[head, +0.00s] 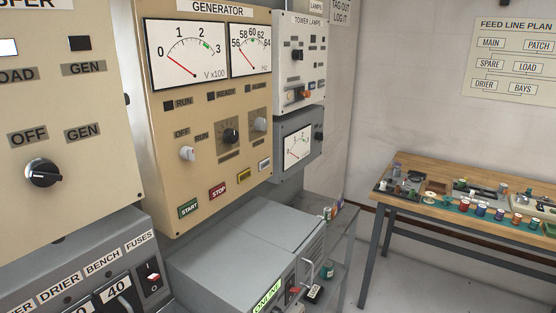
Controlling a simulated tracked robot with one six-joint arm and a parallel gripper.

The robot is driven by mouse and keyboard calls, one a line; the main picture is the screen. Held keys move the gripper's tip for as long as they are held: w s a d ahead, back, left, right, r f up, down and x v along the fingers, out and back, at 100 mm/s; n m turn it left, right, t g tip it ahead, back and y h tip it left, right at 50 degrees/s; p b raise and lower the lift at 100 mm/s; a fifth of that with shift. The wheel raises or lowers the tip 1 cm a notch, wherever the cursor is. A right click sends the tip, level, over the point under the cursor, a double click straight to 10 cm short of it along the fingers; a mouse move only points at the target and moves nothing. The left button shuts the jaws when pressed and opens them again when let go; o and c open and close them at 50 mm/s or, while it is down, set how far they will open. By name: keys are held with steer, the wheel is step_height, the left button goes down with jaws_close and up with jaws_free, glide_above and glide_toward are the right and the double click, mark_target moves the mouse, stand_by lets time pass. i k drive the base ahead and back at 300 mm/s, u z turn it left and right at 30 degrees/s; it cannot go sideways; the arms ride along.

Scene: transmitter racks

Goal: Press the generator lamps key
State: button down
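The tan generator panel (225,140) hangs on the wall left of centre, with two meters (186,53) at its top. Along its lower edge sit a green START key (189,208), a red STOP key (217,190), a yellow key (243,175) and a pale grey key (265,164). The lettering on the yellow and grey keys is too small to read, so I cannot tell which is the lamps key. The RUN and READY indicators (168,105) look dark. My gripper is not in view.
The transfer panel (75,110) stands at left, above a fuse box (95,265). A grey cabinet (235,245) juts out below the generator panel. A tower lamps panel (298,65) hangs to its right. A cluttered wooden bench (410,170) stands at right; floor shows between.

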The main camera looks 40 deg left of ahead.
mark_target(265, 163)
steer(key=i, duration=2.55)
steer(key=u, duration=2.75)
